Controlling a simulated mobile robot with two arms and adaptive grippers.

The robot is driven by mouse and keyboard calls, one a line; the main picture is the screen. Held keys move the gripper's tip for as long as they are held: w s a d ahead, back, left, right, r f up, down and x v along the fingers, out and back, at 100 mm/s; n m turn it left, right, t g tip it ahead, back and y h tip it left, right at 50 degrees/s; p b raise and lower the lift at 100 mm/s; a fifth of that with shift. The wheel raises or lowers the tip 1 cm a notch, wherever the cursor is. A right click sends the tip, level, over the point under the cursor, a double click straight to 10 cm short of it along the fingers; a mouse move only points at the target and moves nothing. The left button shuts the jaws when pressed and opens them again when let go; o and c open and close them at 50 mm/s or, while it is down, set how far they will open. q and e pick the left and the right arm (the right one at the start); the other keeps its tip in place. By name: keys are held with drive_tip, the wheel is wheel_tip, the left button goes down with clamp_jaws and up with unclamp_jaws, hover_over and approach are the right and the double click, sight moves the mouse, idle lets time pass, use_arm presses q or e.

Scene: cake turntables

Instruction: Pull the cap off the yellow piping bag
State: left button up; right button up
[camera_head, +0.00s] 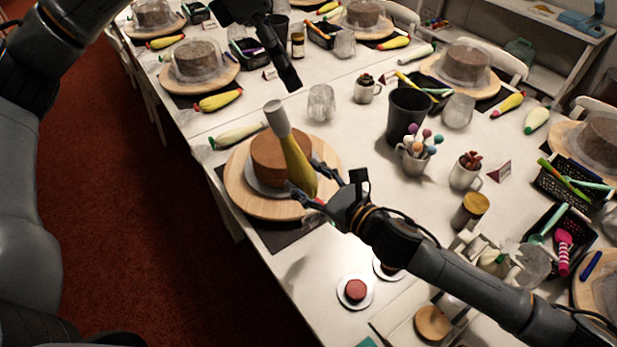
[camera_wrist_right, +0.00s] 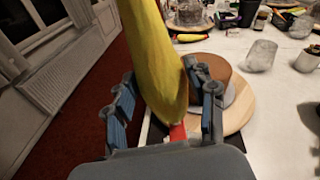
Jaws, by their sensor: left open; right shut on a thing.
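The yellow piping bag (camera_head: 298,168) is held upright, tilted a little, with its grey cap (camera_head: 277,118) on the upper end. My right gripper (camera_head: 316,186) is shut on the lower part of the bag, above the front of a round wooden turntable. In the right wrist view the bag (camera_wrist_right: 152,50) stands between my right gripper's fingers (camera_wrist_right: 163,108); its capped end is out of that view. My left gripper (camera_head: 279,60) is open and empty above the table, higher than the cap and apart from it.
A brown cake (camera_head: 280,158) on the wooden turntable (camera_head: 243,197) is behind the bag. A white-green piping bag (camera_head: 237,136) lies left of it. A glass (camera_head: 321,103), a black cup (camera_head: 407,112) and a mug of cake pops (camera_head: 413,160) stand to the right.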

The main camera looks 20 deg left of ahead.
sight(272, 105)
use_arm(q)
drive_tip(key=s+a+r+y, duration=0.1)
drive_tip(key=a+y, duration=0.1)
drive_tip(key=a, duration=0.2)
drive_tip(key=shift+t, duration=0.3)
drive_tip(key=shift+a+x, duration=0.15)
drive_tip(key=shift+x, duration=1.95)
drive_tip(key=shift+a+x, duration=0.15)
drive_tip(key=shift+x, duration=2)
drive_tip(key=shift+s+f, duration=0.1)
clamp_jaws()
drive_tip(key=shift+v, duration=2.9)
drive_tip(key=shift+d, duration=0.1)
